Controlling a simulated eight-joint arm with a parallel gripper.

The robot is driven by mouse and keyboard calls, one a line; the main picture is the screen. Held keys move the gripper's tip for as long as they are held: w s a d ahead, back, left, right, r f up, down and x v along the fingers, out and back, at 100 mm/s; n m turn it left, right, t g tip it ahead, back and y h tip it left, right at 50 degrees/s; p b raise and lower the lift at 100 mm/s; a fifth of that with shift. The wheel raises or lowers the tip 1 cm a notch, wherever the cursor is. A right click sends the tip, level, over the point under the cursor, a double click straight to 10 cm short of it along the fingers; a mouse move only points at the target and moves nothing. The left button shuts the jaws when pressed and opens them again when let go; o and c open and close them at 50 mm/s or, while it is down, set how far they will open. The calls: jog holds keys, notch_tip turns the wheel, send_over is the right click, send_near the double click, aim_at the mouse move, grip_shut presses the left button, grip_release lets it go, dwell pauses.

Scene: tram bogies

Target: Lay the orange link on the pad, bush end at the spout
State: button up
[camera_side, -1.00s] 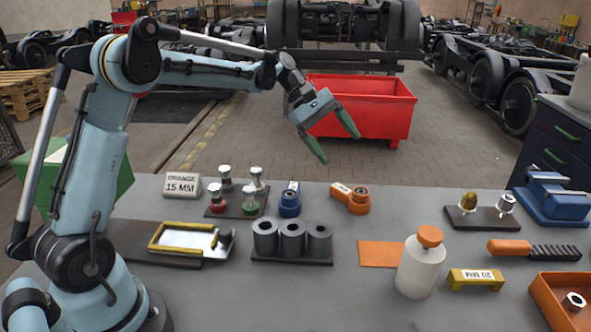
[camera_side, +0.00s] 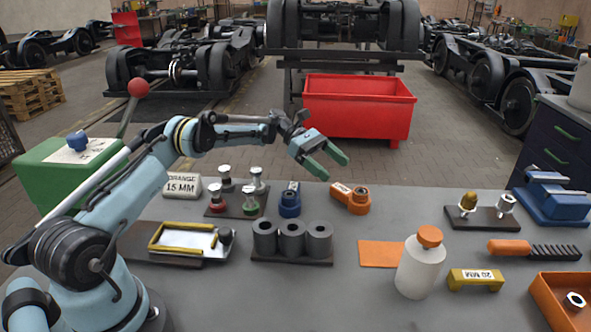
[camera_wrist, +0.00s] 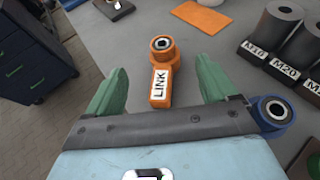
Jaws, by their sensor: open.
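The orange link (camera_side: 352,198) lies flat on the grey bench. Its round bush end is at the right and its label faces up. In the wrist view the link (camera_wrist: 160,88) points its bush end away from me, with the LINK label nearer. My gripper (camera_side: 333,168) is open and empty, above and behind the link in the side view. In the wrist view the link shows between the two green fingers of my gripper (camera_wrist: 158,80), apart from them. A yellow-rimmed tray (camera_side: 154,239) with a pale inside, seemingly the pad, stands at the left.
A blue link (camera_side: 289,203) lies left of the orange one. An orange sheet (camera_side: 379,254) and a white bottle (camera_side: 420,268) are at the front right.

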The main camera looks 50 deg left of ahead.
aim_at(357, 189)
jog(key=x, duration=0.4)
jog(key=shift+d+f, duration=0.1)
jog(key=shift+d, duration=0.05)
jog(key=shift+f+x, duration=0.15)
jog(key=shift+x, duration=1.2)
jog(key=shift+f+x, duration=0.15)
jog(key=shift+x, duration=1.15)
jog(key=shift+s, duration=0.15)
jog(key=shift+c, duration=0.3)
grip_shut()
